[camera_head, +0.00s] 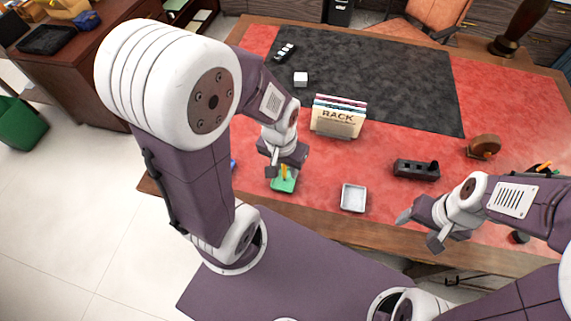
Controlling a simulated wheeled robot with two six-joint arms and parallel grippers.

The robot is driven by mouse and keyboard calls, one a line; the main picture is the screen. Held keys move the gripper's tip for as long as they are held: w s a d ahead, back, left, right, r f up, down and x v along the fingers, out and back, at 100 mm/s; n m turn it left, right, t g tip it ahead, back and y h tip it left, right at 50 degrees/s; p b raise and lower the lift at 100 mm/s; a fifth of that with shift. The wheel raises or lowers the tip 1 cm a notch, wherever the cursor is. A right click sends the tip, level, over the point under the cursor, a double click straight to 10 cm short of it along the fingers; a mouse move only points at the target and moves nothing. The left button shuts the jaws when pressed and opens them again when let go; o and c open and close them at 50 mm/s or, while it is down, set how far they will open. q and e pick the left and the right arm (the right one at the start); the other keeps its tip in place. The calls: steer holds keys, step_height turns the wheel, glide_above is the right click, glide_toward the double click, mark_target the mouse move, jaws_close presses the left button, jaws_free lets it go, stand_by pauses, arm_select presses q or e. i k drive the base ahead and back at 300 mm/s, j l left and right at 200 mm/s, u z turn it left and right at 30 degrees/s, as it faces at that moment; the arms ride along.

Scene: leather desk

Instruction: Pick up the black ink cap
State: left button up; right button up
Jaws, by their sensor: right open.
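A dark inkstand-like block (416,170) lies on the red desk right of centre, with a small black knob (434,165) at its right end that may be the black ink cap. A small dark round object (520,237) lies near the front edge at right, partly beside my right arm; I cannot tell what it is. My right gripper (418,229) is open and empty over the front edge, in front of and below the dark block. My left gripper (285,168) is above a green pad (283,185) with a yellow piece; whether it holds the yellow piece is unclear.
A white square tray (345,205) sits between the grippers. A file rack (337,122) stands behind it. A brown rounded wooden object (484,147) stands at right. Red surface around the dark block is clear.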

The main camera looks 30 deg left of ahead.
mark_target(519, 237)
steer(key=l+z, duration=0.2)
steer(key=z, duration=0.15)
steer(key=l+z, duration=0.2)
steer(key=z, duration=0.15)
steer(key=l+z, duration=0.2)
steer(key=z, duration=0.15)
